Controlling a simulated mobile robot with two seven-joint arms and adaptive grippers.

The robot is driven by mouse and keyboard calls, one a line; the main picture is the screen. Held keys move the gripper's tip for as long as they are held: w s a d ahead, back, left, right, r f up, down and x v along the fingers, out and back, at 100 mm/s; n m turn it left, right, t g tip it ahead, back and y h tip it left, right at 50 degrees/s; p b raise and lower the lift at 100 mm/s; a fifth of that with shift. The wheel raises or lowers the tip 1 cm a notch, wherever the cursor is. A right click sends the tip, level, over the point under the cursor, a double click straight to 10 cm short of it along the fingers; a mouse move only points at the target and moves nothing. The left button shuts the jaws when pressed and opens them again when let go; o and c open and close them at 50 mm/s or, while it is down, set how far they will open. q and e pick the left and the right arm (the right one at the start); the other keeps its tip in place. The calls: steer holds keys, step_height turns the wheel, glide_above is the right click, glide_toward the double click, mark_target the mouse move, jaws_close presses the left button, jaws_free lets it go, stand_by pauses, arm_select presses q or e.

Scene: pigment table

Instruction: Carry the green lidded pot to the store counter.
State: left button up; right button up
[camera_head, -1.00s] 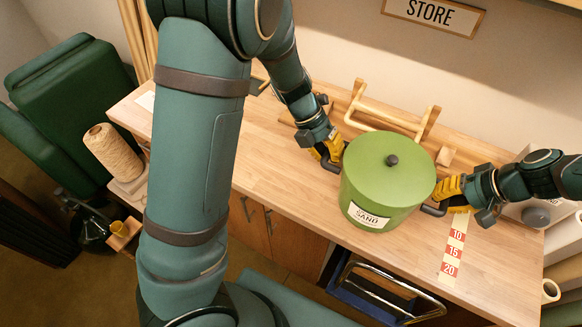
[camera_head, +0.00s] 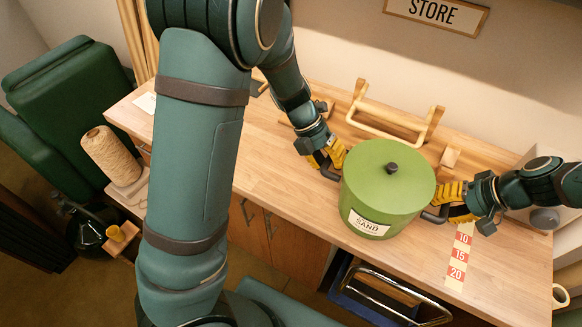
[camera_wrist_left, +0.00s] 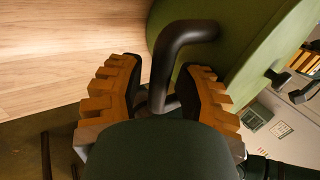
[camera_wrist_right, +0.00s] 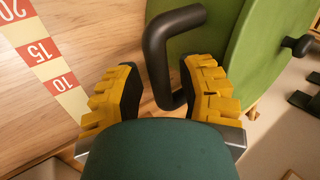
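The green lidded pot (camera_head: 392,183), with a dark knob and a label reading SAND, appears to stand upright on the wooden store counter (camera_head: 270,143), near its front edge. My left gripper (camera_head: 330,166) is at the pot's left handle. In the left wrist view the dark handle (camera_wrist_left: 162,68) passes between the spread fingers, with a gap beside it. My right gripper (camera_head: 450,204) is at the right handle. In the right wrist view that handle (camera_wrist_right: 158,65) also lies between spread fingers, with a gap. The pot's underside is hidden.
A wooden rack (camera_head: 395,122) stands behind the pot, below the STORE sign (camera_head: 437,12). A numbered strip (camera_head: 459,255) lies to the pot's right. A twine spool (camera_head: 110,155) is at the left. A metal rail (camera_head: 385,283) is below the counter's front edge.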

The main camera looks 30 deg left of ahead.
steer(key=shift+d+r, duration=0.3)
steer(key=shift+r, duration=0.15)
arm_select(q)
steer(key=v, duration=1.2)
arm_select(e)
steer(key=v, duration=1.1)
steer(key=shift+s, duration=0.1)
